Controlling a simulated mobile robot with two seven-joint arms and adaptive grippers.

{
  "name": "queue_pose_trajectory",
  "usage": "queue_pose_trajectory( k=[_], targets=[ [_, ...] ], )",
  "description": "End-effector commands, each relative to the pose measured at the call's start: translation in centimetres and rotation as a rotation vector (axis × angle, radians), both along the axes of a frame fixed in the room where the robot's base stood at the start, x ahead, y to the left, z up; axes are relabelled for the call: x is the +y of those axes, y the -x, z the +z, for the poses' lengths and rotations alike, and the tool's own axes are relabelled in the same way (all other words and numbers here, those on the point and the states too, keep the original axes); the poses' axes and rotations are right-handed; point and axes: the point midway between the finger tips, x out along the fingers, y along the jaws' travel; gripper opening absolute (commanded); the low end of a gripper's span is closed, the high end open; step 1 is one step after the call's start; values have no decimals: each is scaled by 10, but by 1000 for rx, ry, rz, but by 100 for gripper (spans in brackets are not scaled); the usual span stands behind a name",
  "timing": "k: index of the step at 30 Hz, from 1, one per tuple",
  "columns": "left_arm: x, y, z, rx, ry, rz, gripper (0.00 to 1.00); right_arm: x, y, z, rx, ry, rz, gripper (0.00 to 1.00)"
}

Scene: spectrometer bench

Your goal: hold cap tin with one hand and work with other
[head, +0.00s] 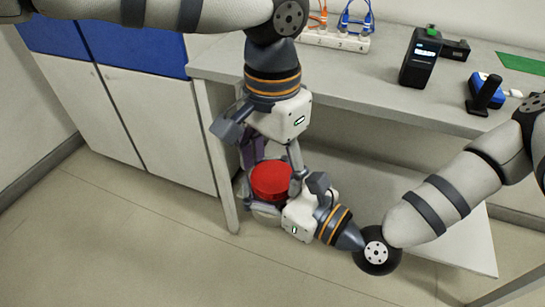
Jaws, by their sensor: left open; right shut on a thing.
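The cap tin (270,180), round with a red top, is in front of the bench's left end, below the benchtop. My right gripper (284,194) comes from the lower right and is shut on the tin; its far fingertips are partly hidden. My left gripper (262,150) points down from above, open, with its fingers just above and behind the tin. Whether it touches the tin cannot be told. A dark purple part (253,151) shows between the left fingers; I cannot tell what it is.
The grey bench (370,85) carries a white socket strip (335,40) with orange and blue cables, a black device (421,57), a blue and black device (485,92) and a green mat (522,64). A white and blue cabinet (130,110) stands left. The floor in front is clear.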

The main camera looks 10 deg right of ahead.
Motion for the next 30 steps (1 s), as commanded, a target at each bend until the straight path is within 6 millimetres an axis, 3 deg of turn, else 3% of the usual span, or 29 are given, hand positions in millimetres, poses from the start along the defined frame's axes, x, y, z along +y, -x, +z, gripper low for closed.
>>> queue_pose_trajectory(
  k=[2, 8, 17, 27, 30],
  targets=[
    [0, 0, 0, 0, 0, 0, 65, 0, 0, 1, -1, -1, 0, 0],
    [0, 0, 0, -1, -1, 0, 23, 0, 0, 1, -1, -1, 0, 0],
    [0, 0, 0, -2, -2, -29, 21, 0, 0, 1, -2, -1, 0, 0],
    [1, -1, 0, -3, -3, -755, 21, 0, 0, 1, -2, -2, 1, 0],
    [1, -1, 0, -2, -2, -742, 21, 0, 0, 1, -2, -2, 1, 0]
  ],
)
